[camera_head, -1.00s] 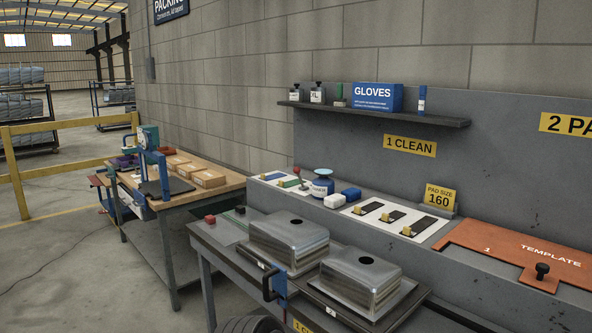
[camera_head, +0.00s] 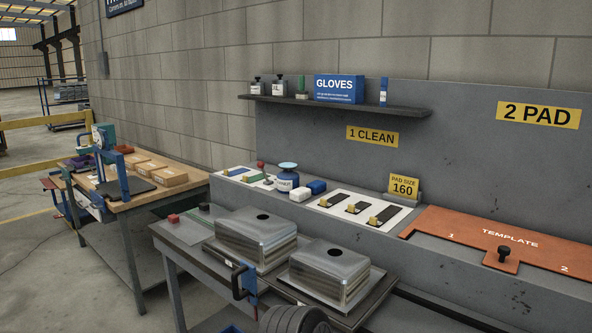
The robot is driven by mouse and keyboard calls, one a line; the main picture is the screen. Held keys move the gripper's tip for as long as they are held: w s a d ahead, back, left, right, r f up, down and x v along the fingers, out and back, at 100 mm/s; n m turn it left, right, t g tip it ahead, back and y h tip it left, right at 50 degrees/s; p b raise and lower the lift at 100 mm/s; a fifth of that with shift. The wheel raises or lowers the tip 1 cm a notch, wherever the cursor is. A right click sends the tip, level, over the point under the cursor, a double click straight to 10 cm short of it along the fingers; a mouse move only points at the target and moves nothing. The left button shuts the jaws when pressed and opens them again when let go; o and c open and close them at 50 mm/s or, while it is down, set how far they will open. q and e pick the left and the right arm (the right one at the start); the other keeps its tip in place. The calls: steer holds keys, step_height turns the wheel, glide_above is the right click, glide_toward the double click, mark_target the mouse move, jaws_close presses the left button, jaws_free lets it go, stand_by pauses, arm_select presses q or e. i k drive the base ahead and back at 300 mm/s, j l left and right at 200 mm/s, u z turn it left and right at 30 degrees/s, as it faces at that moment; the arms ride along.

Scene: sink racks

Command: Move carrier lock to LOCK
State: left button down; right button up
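A carrier tray (camera_head: 377,301) on the grey bench bears two upside-down steel sinks, a left one (camera_head: 257,240) and a right one (camera_head: 330,276). A black handle (camera_head: 238,282) with a blue bracket (camera_head: 250,284) is at the tray's front left. A red block (camera_head: 173,219) and a green strip (camera_head: 197,212) lie at the bench's left end. No LOCK lettering is legible, and I cannot tell which part is the carrier lock.
A raised ledge behind holds a blue bottle (camera_head: 287,178), a red-knobbed lever (camera_head: 262,170), a white panel (camera_head: 345,213) and an orange template (camera_head: 470,237). A shelf (camera_head: 340,103) hangs above. A wooden packing table (camera_head: 190,185) stands left, with open floor before it.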

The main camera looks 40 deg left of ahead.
mark_target(261, 165)
steer(key=j+z, duration=0.3)
steer(key=j, duration=0.15)
steer(key=k+j+z, duration=0.3)
steer(key=j+z, duration=0.3)
steer(key=j, duration=0.25)
steer(key=k+j, duration=0.3)
steer(key=j, duration=0.25)
steer(key=k+j+z, duration=0.15)
steer(key=k+j, duration=0.15)
steer(key=j, duration=0.3)
steer(key=k+j, duration=0.3)
steer(key=j, duration=0.25)
steer(key=k+j+z, duration=0.1)
steer(key=k+j, duration=0.2)
steer(key=j, duration=0.2)
steer(key=k+j+z, duration=0.1)
steer(key=k+j, duration=0.25)
steer(key=j, duration=0.15)
steer(key=k+j, duration=0.35)
steer(key=j, duration=0.15)
